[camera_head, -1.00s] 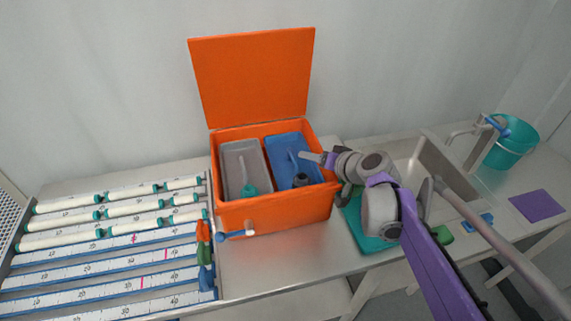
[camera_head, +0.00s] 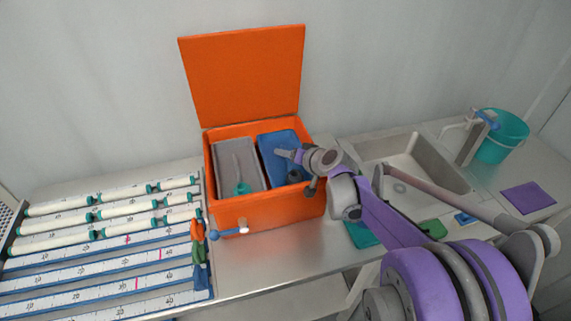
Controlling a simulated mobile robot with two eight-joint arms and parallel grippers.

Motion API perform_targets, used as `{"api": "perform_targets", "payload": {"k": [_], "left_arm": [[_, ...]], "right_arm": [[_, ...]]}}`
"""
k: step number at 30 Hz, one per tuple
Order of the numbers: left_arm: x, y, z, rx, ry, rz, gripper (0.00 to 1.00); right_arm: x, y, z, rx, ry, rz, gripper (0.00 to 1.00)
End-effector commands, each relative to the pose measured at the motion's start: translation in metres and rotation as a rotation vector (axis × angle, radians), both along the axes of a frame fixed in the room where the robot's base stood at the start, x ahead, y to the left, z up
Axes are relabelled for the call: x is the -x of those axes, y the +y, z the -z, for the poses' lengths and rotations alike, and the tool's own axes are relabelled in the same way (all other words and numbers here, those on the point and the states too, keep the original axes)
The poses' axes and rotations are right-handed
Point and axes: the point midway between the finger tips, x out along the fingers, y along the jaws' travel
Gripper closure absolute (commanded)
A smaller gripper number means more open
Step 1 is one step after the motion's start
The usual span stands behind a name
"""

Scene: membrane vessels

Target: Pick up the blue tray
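The blue tray (camera_head: 275,143) lies inside the open orange box (camera_head: 270,209), in its right half beside a grey tray (camera_head: 222,161). My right arm reaches in from the lower right, over the box's right wall. My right gripper (camera_head: 284,161) is at the blue tray, with a light grey finger over the tray's middle and a dark part lower down. I cannot tell whether the fingers touch or hold the tray. The arm hides the tray's right part. My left gripper is not in view.
The box's orange lid (camera_head: 245,76) stands open behind it. A rack with white tubes (camera_head: 120,208) lies left. A sink (camera_head: 405,165), teal bucket (camera_head: 503,138) and purple mat (camera_head: 527,198) are right. Bare counter (camera_head: 270,260) lies in front of the box.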

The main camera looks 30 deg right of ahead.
Motion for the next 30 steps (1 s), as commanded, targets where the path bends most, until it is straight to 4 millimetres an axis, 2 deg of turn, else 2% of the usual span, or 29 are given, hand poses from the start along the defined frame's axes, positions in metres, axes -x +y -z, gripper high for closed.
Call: {"api": "perform_targets", "payload": {"k": [2,10,30], "left_arm": [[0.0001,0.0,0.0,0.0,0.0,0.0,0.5],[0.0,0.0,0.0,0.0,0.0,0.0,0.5],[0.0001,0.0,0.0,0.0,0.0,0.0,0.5]], "right_arm": [[0.0002,0.0,-0.0001,0.0,0.0,0.0,0.51],[0.0003,0.0,-0.0002,0.0,0.0,0.0,1.0],[0.0005,-0.0001,-0.0002,0.0,0.0,0.0,1.0]]}}
